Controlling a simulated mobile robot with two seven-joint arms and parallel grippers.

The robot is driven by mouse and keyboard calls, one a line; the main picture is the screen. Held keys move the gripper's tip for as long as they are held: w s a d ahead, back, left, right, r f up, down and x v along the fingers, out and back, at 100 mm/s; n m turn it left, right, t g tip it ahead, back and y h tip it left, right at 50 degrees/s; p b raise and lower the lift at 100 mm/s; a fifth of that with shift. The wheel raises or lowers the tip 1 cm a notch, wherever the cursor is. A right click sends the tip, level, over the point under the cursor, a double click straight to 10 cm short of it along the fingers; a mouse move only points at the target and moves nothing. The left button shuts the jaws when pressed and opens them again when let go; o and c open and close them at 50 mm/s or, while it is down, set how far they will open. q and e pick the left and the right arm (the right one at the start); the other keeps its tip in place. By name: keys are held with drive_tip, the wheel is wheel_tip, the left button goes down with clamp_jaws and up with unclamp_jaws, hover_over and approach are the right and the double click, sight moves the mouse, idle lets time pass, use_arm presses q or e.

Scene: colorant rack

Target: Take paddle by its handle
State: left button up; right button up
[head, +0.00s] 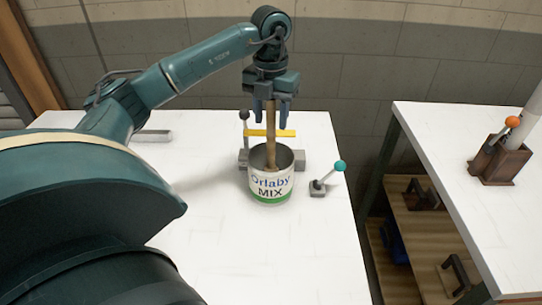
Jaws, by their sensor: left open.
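The paddle (271,140) is a brown wooden stick that stands nearly upright in a white pot (271,188) marked "Orlaby MIX" with a green band. Its lower end is hidden inside the pot. My left gripper (271,118) points down from above, open, with its fingers on either side of the upper handle. The handle's top is hidden by the gripper, and I cannot tell whether a finger touches it. My right gripper is not in view.
A yellow bar (284,133) and a dark-knobbed lever (245,120) stand behind the pot. A teal-knobbed lever (339,167) stands right of it. The front of the white table (260,260) is clear. A second table (450,150) is across a gap.

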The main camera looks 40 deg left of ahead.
use_arm(q)
drive_tip(key=shift+f, duration=0.65)
drive_tip(key=shift+c, duration=0.4)
clamp_jaws()
